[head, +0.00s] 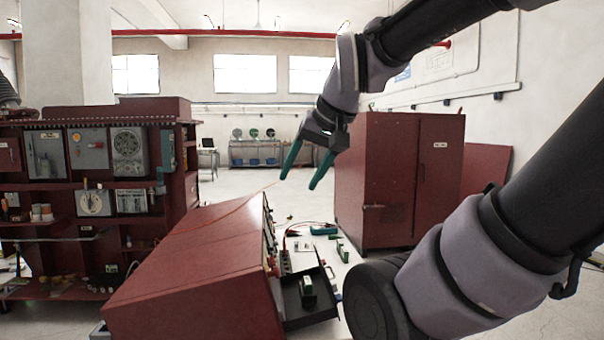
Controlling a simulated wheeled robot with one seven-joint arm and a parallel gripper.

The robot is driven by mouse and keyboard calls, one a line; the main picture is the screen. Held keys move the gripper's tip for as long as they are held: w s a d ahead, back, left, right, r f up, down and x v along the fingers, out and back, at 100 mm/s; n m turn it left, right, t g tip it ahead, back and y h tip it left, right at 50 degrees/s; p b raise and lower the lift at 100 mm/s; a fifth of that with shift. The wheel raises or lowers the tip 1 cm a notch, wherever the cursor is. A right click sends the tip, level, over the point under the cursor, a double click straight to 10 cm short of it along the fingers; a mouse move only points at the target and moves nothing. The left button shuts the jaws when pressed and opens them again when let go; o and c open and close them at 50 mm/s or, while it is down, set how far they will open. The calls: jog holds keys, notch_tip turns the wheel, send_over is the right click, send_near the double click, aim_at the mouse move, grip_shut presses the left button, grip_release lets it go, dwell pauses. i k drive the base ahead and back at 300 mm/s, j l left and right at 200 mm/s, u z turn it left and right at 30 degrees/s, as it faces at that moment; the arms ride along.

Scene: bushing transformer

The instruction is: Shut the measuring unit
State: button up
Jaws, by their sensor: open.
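A dark red box (190,255) with a sloping top stands in the lower middle; it looks like the measuring unit, though no label on it is readable. A dark open tray or flap (318,310) juts from the lower part of its right side, with a small green and white item (307,288) on it. Knobs and fittings line that side, seen only edge-on. My gripper (298,183) hangs in the air above and beyond the box's right edge, its two green fingers spread, pointing down and left, with nothing between them. It appears apart from the box.
A closed red cabinet (390,185) stands to the right behind my gripper. A red shelf rack (75,198) with instruments is at left. Small green items and cables (325,230) lie on a light surface beyond the box. Open floor (245,180) lies behind.

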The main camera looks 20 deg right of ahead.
aim_at(296, 308)
jog(key=i+l, duration=0.1)
jog(key=l, duration=1.7)
jog(key=i+u, duration=0.05)
